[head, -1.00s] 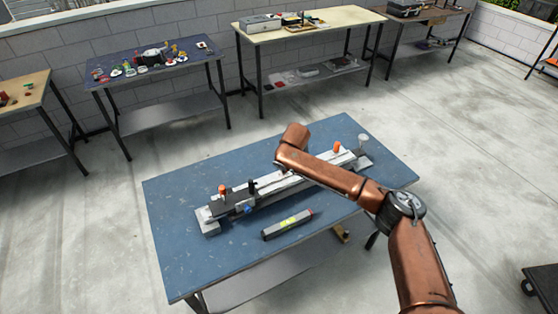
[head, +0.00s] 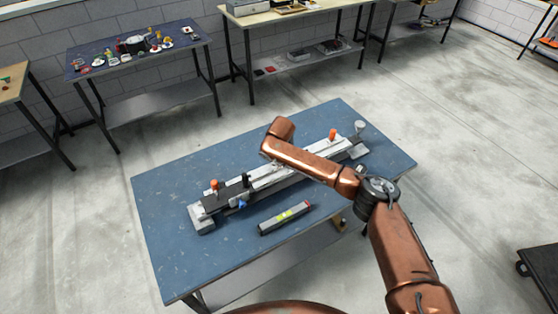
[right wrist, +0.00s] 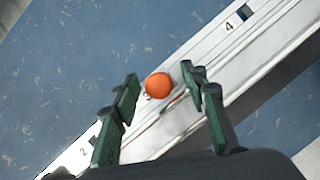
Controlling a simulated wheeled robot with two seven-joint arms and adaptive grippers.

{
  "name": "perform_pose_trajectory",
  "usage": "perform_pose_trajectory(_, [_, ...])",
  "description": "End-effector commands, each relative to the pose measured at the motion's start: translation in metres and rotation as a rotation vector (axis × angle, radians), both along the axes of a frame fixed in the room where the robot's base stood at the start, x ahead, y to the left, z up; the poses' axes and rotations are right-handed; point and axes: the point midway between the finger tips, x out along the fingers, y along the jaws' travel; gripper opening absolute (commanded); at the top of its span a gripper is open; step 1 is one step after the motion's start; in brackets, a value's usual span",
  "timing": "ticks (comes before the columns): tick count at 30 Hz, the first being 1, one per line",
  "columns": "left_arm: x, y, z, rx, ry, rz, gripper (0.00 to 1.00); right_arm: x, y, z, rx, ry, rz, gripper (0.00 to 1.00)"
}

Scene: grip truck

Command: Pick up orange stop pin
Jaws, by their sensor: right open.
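An orange stop pin (right wrist: 158,86) with a round head shows in the right wrist view, on a pale metal track by a number 3. My right gripper (right wrist: 160,79) is open, with one green-black finger on each side of the pin's head; whether they touch it is unclear, though a gap shows on both sides. In the head view the right gripper is hidden behind my copper forearm, over the middle of the track fixture (head: 255,186). Two other orange pins stand on the fixture, one at the left (head: 214,186) and one at the right (head: 332,134). My left gripper is out of view.
The fixture lies on a blue table (head: 165,235). A grey bar with a yellow-green label (head: 285,217) lies in front of it. A clear knob (head: 359,126) stands at the fixture's right end. Other benches line the back wall.

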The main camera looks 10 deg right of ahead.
Motion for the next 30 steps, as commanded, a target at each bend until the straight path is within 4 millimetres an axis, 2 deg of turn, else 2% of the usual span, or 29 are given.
perform_pose_trajectory(3, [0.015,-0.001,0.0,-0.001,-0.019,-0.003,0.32,0.001,-0.001,-0.002,0.0,-0.001,0.0,0.4])
perform_pose_trajectory(7, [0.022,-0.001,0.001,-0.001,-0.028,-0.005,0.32,0.001,-0.001,-0.001,0.0,-0.001,-0.001,0.4])
perform_pose_trajectory(18, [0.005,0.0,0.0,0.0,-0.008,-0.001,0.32,0.001,-0.002,-0.001,0.001,0.0,-0.002,0.15])
perform_pose_trajectory(24, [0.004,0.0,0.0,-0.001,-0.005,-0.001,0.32,0.0,-0.002,-0.002,0.0,0.0,-0.002,0.02])
perform_pose_trajectory(30, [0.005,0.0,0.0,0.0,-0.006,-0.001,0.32,0.0,-0.002,-0.002,0.0,0.0,-0.003,0.0])
